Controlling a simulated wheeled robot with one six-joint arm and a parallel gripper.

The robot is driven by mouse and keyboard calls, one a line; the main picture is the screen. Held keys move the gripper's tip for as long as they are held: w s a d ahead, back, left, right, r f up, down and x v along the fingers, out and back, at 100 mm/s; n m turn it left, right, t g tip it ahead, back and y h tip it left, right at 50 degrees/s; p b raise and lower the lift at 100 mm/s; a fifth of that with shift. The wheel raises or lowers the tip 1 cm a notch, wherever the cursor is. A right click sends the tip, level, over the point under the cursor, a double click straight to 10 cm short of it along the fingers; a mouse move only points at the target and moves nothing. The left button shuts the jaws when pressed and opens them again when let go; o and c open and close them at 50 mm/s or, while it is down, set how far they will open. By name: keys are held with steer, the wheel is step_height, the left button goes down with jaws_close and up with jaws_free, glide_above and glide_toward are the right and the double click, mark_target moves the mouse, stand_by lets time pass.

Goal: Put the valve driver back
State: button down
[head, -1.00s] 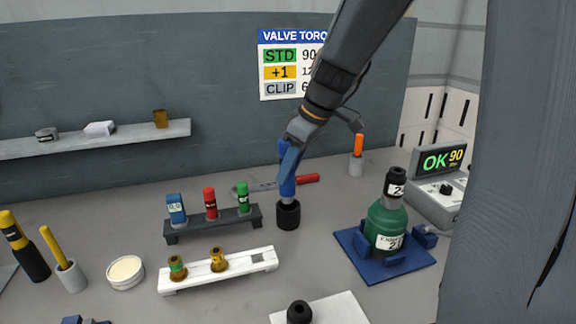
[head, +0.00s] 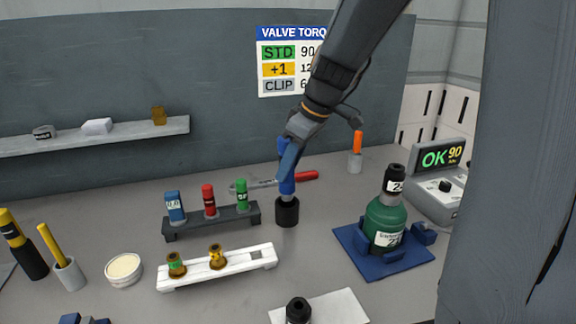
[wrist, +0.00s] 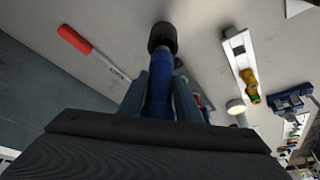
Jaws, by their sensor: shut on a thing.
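The valve driver, a blue-handled tool (head: 287,181), is held upright by my gripper (head: 288,160). Its lower end is at a black cylindrical cup (head: 287,212) on the bench, behind the white rack. In the wrist view the blue handle (wrist: 159,98) runs between my two fingers, with the black cup (wrist: 162,37) at its far end. Whether the tip is inside the cup or just over it, I cannot tell.
A dark rack (head: 212,222) with blue, red and green pieces stands left of the cup. A white rack (head: 217,268) holds two brass valves. A red-handled wrench (head: 305,176) lies behind. A green cylinder (head: 384,222) sits in a blue holder at right. The display (head: 440,160) reads OK 90.

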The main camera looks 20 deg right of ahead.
mark_target(289, 187)
steer(key=shift+f+b, duration=2.6)
steer(key=shift+f, duration=0.55)
steer(key=c, duration=1.2)
jaws_free()
steer(key=shift+r+p, duration=2.1)
steer(key=shift+r, duration=0.9)
